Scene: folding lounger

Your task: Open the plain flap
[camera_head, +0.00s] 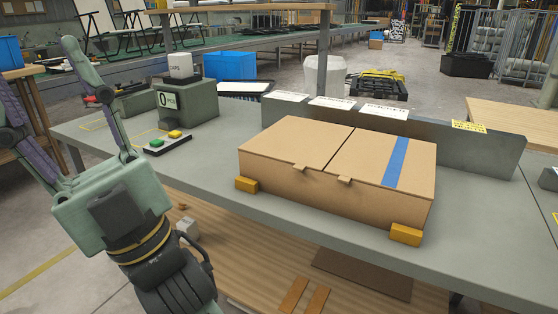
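A brown cardboard box (330,186) sits closed on the grey worktable. Its top has two flaps that meet at a seam. The plain flap (295,142) is on the left and lies flat, with a small tab (301,168) at its front edge. The other flap (383,160), on the right, carries a blue stripe (396,162) and has its own tab (344,180). My gripper (38,78) is at the left of the picture, well apart from the box. Its fingers point up and are spread, with nothing seen between them. The left finger is partly cut off by the picture edge.
Yellow blocks (406,235) (246,185) stand at the box's front corners. A low grey wall (440,138) with labels runs behind it. A button panel (164,143) and a green-grey counter box (188,104) stand to the left. The grey table (480,229) is clear to the right.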

